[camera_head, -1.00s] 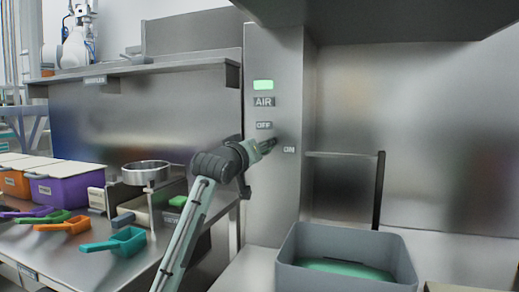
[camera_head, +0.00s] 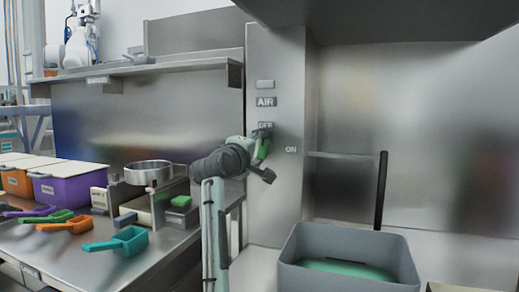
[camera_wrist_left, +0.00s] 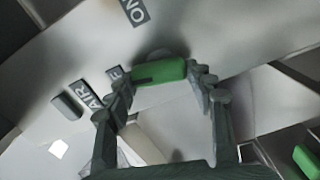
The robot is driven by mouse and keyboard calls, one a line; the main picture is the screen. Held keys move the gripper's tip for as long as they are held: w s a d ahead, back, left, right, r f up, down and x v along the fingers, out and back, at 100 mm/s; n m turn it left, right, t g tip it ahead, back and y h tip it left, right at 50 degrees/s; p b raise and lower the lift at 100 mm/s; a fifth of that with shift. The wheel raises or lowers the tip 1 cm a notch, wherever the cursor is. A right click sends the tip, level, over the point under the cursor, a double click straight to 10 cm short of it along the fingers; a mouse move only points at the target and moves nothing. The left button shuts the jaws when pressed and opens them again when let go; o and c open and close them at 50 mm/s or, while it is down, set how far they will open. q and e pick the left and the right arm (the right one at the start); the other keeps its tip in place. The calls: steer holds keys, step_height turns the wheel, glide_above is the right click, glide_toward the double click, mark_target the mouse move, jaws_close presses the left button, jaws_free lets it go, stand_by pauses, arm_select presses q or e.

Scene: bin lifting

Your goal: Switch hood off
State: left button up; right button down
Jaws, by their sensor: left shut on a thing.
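The hood switch is a green handle (camera_wrist_left: 160,72) on the steel hood panel (camera_head: 274,200). It shows between my fingers in the left wrist view, and its green also shows in the head view (camera_head: 262,149). My left gripper (camera_head: 260,143) is shut on this handle, just under the OFF label (camera_head: 265,125). The ON label (camera_head: 290,149) is to the right, clear of the gripper. Above are the AIR label (camera_head: 266,101) and the indicator light (camera_head: 265,84), which is grey and unlit. The switch's base is partly hidden by my gripper. My right gripper is not in view.
A grey bin (camera_head: 345,237) with green contents stands at the lower right. On the left counter are several coloured scoops (camera_head: 118,241), a round sieve (camera_head: 148,173) and a purple bin (camera_head: 68,189). The hood (camera_head: 390,18) overhangs at the top.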

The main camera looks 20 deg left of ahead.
arm_select(q)
steer(key=shift+f+n, duration=0.1)
steer(key=shift+n, duration=1.1)
steer(key=shift+a, duration=0.1)
steer(key=o, duration=1.2)
steer(key=shift+c, duration=0.2)
steer(key=s, duration=1.2)
steer(key=shift+a, duration=0.2)
steer(key=shift+w, duration=0.1)
steer(key=w, duration=1.1)
steer(key=shift+w+d, duration=0.2)
steer(key=shift+w, duration=0.2)
